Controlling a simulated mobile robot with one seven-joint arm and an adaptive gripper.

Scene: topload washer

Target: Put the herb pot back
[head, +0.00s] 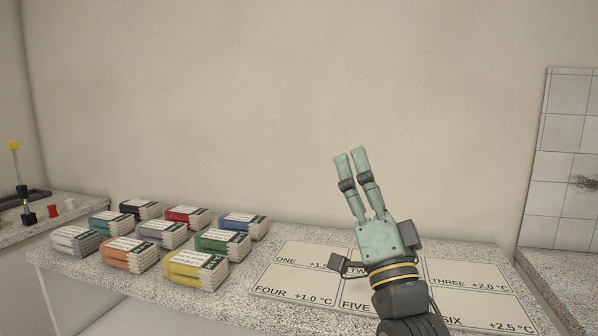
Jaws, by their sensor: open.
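No herb pot shows in the head view. My gripper (350,154) is raised in front of the bare wall, right of the picture's middle, with its fingers pointing up. The fingers are open with a narrow gap and nothing is between them. The gripper's base and my wrist cover part of a pale board (290,281) on the speckled counter. The board is divided into labelled cells; ONE, FOUR, FIVE, THREE and SIX can be read, some with temperatures, and TWO is partly hidden. The visible parts of the cells are bare.
Several labelled packets stand in rows on the counter (245,272) left of the board, including a yellow one (186,274) and a blue one (240,226). A tiled panel (567,165) is at right.

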